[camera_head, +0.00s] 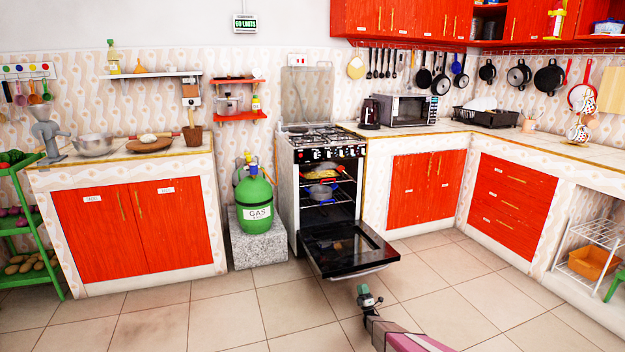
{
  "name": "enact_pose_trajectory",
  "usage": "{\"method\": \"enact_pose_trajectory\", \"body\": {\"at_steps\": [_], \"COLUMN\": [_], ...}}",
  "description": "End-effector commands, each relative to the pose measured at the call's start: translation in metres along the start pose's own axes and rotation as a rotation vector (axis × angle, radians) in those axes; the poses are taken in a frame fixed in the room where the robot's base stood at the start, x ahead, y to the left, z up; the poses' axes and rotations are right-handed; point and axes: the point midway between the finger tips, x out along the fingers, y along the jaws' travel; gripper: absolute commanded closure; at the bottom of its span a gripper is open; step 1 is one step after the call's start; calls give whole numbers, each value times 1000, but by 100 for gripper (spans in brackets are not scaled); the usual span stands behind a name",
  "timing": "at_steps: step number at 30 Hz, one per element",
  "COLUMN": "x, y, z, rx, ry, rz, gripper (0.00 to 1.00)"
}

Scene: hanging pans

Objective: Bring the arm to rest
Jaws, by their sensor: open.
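My gripper (366,295) is low in the picture, in front of the open oven door (345,247). My pink arm comes in from the bottom edge and ends in it. The gripper is small in this view; it is open and I see nothing held in it. It appears just in front of the door's near edge; I cannot tell the exact gap between them.
The oven (322,168) stands open with pans on its racks. A green gas cylinder (255,200) stands on a stone block (258,245) left of it. Red-door counters (131,229) flank both sides. The tiled floor (220,320) around my arm is clear.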

Motion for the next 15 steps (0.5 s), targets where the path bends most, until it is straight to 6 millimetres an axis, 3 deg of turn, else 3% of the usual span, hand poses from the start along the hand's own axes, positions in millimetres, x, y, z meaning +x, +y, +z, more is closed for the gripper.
{"method": "enact_pose_trajectory", "body": {"at_steps": [15], "x": [54], "y": [41], "z": [-6], "rx": [128], "ry": [-120], "rz": [-222], "gripper": [51]}}
